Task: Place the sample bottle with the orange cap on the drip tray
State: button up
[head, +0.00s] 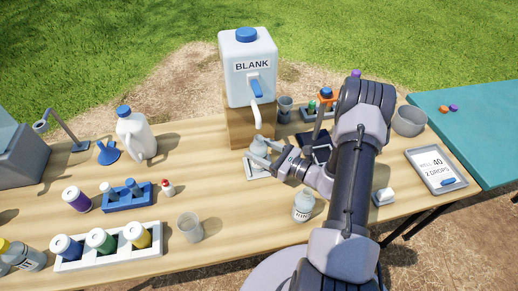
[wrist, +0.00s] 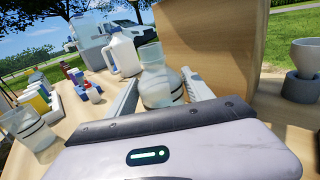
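A clear, wide-bodied bottle (wrist: 157,82) stands upright between my gripper's fingers (wrist: 160,88) in the wrist view, both fingertips against its sides. No orange cap shows on it. In the head view, the bottle (head: 259,146) is under the spigot, over the small white drip tray (head: 257,171). I cannot tell whether it rests on the tray or is just above it. My gripper (head: 268,156) reaches it from the right. An orange-capped item (head: 326,96) stands farther back, partly hidden by my arm. A loose orange cap (head: 444,109) lies on the teal table.
The white BLANK jug (head: 249,75) stands on a wooden block (head: 240,127) close behind the bottle. Another clear bottle (head: 303,207) stands near the front. A beaker (head: 189,227), a bottle rack (head: 110,253) and a blue rack (head: 128,201) fill the left.

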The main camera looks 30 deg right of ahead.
jog(key=shift+o, duration=0.8)
jog(key=shift+r, duration=0.1)
jog(key=shift+s+d+r+p, duration=0.15)
jog(key=shift+r+p, duration=0.1)
jog(key=shift+p, duration=0.1)
jog(key=p+v, duration=0.1)
jog(key=v, duration=0.6)
jog(key=shift+s+f+p, duration=0.1)
jog(key=shift+p, duration=0.2)
